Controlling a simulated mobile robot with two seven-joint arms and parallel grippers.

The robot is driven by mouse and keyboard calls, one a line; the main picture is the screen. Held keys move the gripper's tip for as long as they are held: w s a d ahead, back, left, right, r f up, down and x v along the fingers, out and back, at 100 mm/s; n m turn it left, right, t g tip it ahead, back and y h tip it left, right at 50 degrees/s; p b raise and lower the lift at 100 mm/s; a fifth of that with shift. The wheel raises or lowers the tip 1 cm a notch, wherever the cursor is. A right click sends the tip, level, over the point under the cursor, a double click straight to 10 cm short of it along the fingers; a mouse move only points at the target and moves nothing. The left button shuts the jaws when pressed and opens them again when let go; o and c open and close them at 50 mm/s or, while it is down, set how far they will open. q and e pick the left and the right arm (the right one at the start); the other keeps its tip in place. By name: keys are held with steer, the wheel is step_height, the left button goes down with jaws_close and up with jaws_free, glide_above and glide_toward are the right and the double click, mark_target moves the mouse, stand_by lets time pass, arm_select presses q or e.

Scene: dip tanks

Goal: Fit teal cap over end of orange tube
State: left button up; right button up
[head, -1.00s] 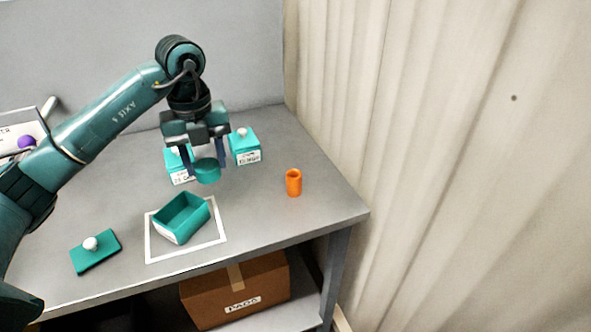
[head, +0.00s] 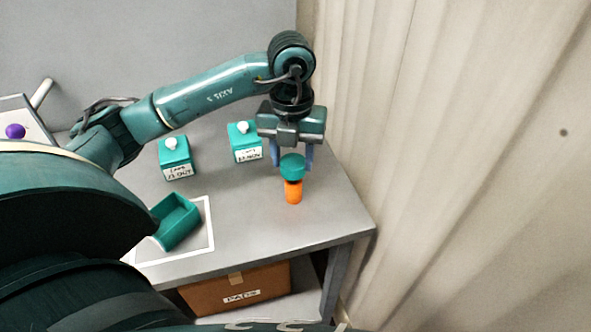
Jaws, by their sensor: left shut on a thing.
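The orange tube (head: 293,193) stands upright on the grey table towards its right end. The teal cap (head: 292,167) is directly above the tube's top end in the head view and hides that end. I cannot tell whether the cap is around the tube or just above it. My left gripper (head: 292,162) points down over the tube, its blue fingers shut on the cap from both sides. My right gripper is not in view.
Two teal lidded boxes with white knobs, one at the left (head: 175,165) and one nearer (head: 244,146) the gripper, stand behind. An open teal box (head: 177,222) sits on a white-outlined square. A curtain wall (head: 440,150) borders the table's right side.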

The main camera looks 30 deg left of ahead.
mark_target(293, 162)
arm_select(q)
steer(key=shift+f, duration=0.7)
step_height(293, 162, down, 2)
steer(key=shift+f, duration=0.45)
steer(key=o, duration=0.5)
steer(key=shift+f, duration=0.15)
steer(key=o, duration=0.5)
steer(key=shift+c, duration=0.2)
steer(key=shift+w, duration=0.1)
